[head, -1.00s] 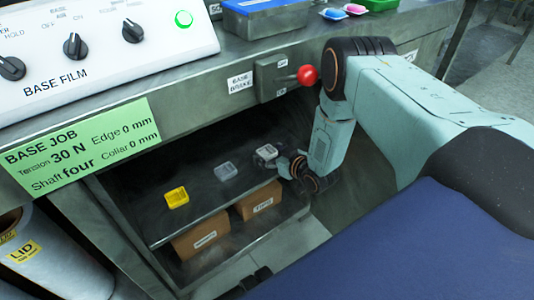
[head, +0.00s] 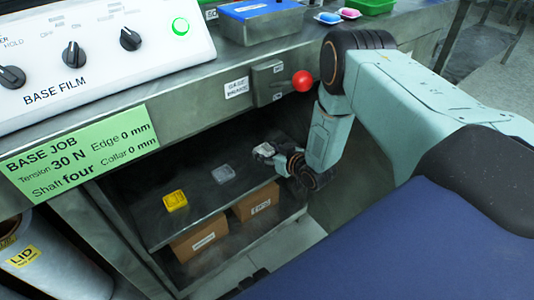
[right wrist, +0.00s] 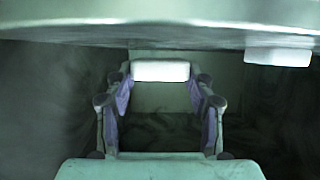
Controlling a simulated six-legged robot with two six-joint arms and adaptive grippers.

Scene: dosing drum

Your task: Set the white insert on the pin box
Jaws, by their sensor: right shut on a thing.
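The white insert (head: 264,150) is in the jaws of my right gripper (head: 277,157), over the right part of the shelf under the bench. In the right wrist view the white insert (right wrist: 160,71) shows as a pale block between the two fingertips, which are shut on it. A clear-grey insert (head: 223,173) and a yellow insert (head: 175,200) rest on the shelf to the left. I cannot make out which box is the pin box. My left gripper is not in view.
Two cardboard boxes (head: 200,240) (head: 257,202) with unreadable labels stand below the shelf (head: 190,226). The bench edge (head: 190,113) overhangs it. A red-knobbed lever (head: 303,81) sits close to my right arm. A blue-topped box (head: 260,20) stands on the bench.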

